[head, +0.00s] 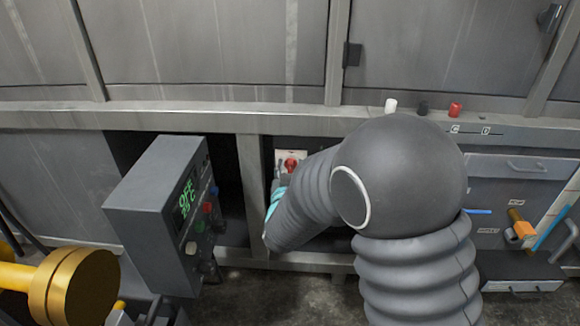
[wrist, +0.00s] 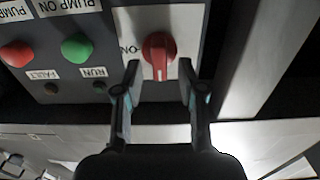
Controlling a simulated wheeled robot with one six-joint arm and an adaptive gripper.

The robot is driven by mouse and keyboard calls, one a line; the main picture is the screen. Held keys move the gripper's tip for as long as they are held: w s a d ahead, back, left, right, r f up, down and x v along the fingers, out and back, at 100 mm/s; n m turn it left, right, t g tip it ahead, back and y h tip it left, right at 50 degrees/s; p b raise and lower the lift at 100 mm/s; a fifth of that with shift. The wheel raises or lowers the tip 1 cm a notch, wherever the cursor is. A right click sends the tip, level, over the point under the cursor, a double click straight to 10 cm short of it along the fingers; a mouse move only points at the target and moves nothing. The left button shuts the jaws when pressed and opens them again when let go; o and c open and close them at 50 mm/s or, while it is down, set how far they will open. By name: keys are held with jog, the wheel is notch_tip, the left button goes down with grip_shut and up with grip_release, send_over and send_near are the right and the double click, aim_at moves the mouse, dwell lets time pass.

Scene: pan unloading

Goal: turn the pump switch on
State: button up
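The pump switch is a red rotary knob (wrist: 157,55) on a pale plate, and it shows close up in the wrist view. An "ON" label sits to its left, and a light mark runs along the knob's handle. My gripper (wrist: 158,70) is open, with one finger on each side of the knob. Small gaps seem to show between the fingers and the knob; contact cannot be made out clearly. In the head view the red knob (head: 291,166) shows on its pale plate beyond my arm. My arm hides most of the gripper there.
In the wrist view a green button (wrist: 77,48) and a red button (wrist: 17,53) sit left of the knob, near "PUMP ON" lettering. A metal post (wrist: 255,60) stands close on the right. In the head view a grey box with a green display (head: 155,200) stands left of my arm.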

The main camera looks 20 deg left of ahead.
jog(key=shift+w, duration=0.2)
grip_shut()
